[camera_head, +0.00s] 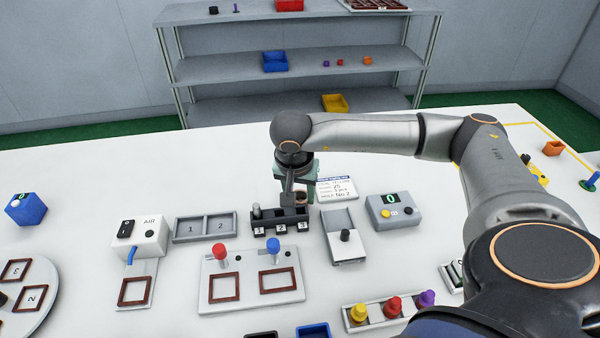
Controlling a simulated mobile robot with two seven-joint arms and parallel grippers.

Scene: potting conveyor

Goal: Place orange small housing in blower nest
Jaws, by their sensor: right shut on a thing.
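An orange open-topped box-shaped part (553,148), which may be the orange small housing, sits on the table at the far right. The blower station (140,236), marked AIR, stands at the left. Its nest (134,291) is a dark red square frame on a grey plate and looks empty. My right gripper (288,196) points down at the middle of a black rack (281,223) labelled 1, 2, 3. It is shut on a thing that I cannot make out. A brownish piece (301,195) shows beside the fingers. My left gripper is out of view.
A double nest plate with red and blue knobs (251,281) lies in front of the rack. A two-slot grey tray (205,227) and a control box (393,212) flank it. Yellow, red and purple knobs (393,307) stand in a front tray. A round table (22,296) is at left.

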